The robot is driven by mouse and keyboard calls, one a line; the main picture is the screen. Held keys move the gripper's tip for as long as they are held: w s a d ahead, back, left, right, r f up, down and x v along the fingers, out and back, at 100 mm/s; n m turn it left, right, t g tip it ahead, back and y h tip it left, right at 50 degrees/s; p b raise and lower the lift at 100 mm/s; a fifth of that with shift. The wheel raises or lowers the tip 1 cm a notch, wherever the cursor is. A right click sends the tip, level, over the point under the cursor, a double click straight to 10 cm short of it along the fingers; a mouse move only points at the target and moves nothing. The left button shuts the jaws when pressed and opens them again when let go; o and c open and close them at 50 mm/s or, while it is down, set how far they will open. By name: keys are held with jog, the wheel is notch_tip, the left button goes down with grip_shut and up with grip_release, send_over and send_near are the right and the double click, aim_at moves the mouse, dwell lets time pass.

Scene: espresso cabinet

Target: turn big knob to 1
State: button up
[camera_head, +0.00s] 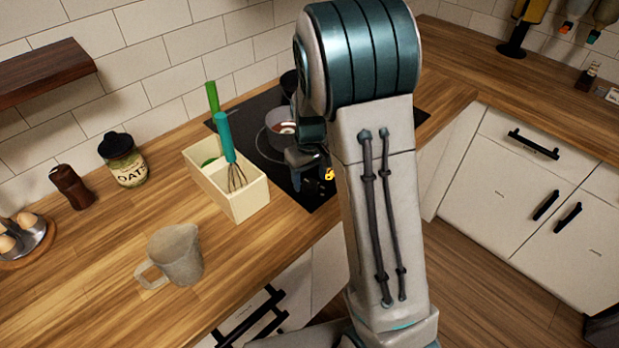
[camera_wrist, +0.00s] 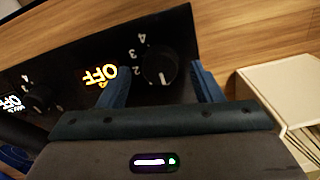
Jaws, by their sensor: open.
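In the wrist view a round black knob (camera_wrist: 158,62) sits on the black hob's control panel. Numerals 2, 3 and 4 show along its left side, and a short white mark shows on its lower part. An orange lit OFF (camera_wrist: 98,75) is to its left. A second knob (camera_wrist: 38,97), smaller in the picture, is farther left. My gripper (camera_wrist: 163,72) is open, with one finger on each side of the nearer knob; whether they touch it I cannot tell. In the head view my gripper (camera_head: 308,160) is over the hob (camera_head: 318,192), and my arm hides the knob.
A pot (camera_head: 283,128) stands on the hob near my gripper. A cream box (camera_head: 246,206) with a whisk (camera_head: 236,178) and green-handled utensil stands just left of the hob. A jug (camera_head: 178,255), oat jar (camera_head: 125,160) and egg holder (camera_head: 28,240) stand farther left.

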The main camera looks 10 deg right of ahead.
jog(key=shift+f, duration=0.75)
jog(key=c, duration=1)
jog(key=shift+m, duration=0.3)
jog(key=m, duration=0.3)
jog(key=shift+m+b, duration=0.3)
jog(key=shift+m, duration=1.7)
jog(key=shift+r, duration=0.1)
